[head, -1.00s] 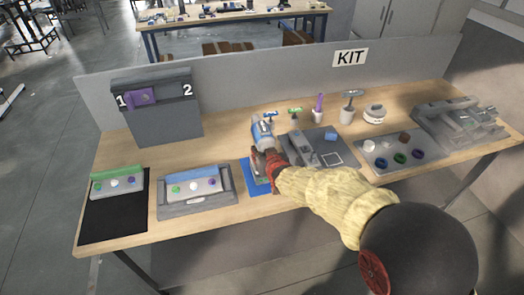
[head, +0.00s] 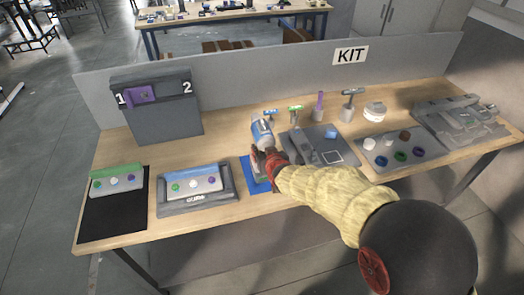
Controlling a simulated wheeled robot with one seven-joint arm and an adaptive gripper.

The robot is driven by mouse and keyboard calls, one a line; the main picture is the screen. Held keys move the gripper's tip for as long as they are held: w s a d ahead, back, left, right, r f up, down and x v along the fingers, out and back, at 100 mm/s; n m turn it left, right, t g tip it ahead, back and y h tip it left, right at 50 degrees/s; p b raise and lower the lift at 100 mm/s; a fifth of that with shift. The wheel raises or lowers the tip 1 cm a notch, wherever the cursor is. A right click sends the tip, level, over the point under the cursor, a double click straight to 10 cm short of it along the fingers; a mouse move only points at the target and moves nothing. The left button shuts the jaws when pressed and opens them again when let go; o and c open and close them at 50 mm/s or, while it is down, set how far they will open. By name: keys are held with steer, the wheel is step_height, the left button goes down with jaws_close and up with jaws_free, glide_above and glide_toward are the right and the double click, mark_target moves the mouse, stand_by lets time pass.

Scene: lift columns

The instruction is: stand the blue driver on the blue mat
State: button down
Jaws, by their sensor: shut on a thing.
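The blue driver (head: 262,131), blue and grey, is upright or nearly so, with its head above my gripper. My red and dark gripper (head: 259,155) is around its middle and shut on it, hiding much of the grip. The blue mat (head: 250,172) lies on the table under the driver, partly covered by the gripper and the driver's lower end. I cannot tell whether the driver's foot touches the mat.
A grey tray (head: 163,206) with a blue-topped block is left of the mat. A grey board (head: 345,147) is close on the right. A grey box (head: 160,125) marked 1 and 2 stands at back left.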

steer(key=shift+w, duration=0.1)
steer(key=c, duration=1.3)
jaws_free()
steer(key=shift+f, duration=0.1)
steer(key=shift+s+f, duration=0.2)
steer(key=shift+f, duration=0.05)
steer(key=v, duration=1.2)
steer(key=shift+r, duration=0.2)
